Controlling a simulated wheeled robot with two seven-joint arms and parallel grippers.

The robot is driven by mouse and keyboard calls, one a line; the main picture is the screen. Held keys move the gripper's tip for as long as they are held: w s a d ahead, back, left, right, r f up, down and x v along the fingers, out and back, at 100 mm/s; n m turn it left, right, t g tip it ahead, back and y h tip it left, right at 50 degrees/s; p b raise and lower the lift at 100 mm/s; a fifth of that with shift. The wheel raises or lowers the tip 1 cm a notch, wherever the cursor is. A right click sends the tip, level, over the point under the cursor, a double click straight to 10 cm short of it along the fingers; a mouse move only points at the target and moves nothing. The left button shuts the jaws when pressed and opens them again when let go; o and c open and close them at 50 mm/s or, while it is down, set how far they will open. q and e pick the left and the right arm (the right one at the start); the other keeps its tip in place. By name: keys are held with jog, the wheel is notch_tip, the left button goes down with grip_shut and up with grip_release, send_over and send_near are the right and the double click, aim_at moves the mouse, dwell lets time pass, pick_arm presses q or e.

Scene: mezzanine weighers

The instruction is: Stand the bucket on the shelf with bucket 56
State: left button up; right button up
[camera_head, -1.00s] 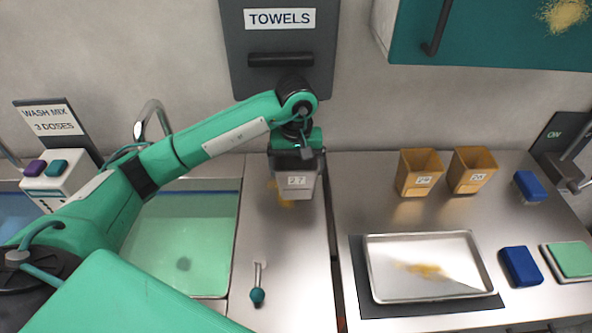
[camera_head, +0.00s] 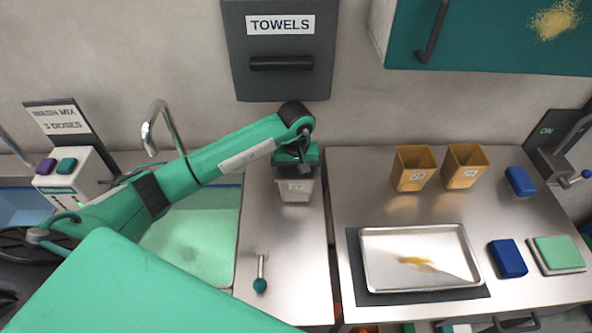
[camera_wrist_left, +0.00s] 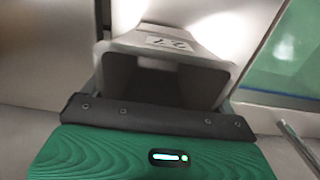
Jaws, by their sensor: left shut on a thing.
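A grey bucket (camera_head: 296,188) with a label reading 27 hangs at my left gripper (camera_head: 297,160), over the narrow steel counter right of the sink. The left wrist view shows the bucket (camera_wrist_left: 165,68) close up, its open mouth towards the camera and its rim at the dark gripper edge (camera_wrist_left: 160,115). My left gripper is shut on the bucket. I cannot tell whether the bucket's base touches the counter. No bucket labelled 56 is legible. My right gripper is not in view.
Two ochre buckets (camera_head: 413,168) (camera_head: 465,166) stand at the back of the right counter (camera_head: 345,185). A steel tray (camera_head: 375,283) with yellow powder lies in front. Blue blocks (camera_head: 508,258) lie to its right. A teal-ended tool (camera_head: 260,285) lies on the narrow counter. Coloured items show below the counter edge.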

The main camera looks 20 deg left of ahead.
pick_arm(q)
jog(key=shift+f, duration=0.15)
jog(key=o, duration=1)
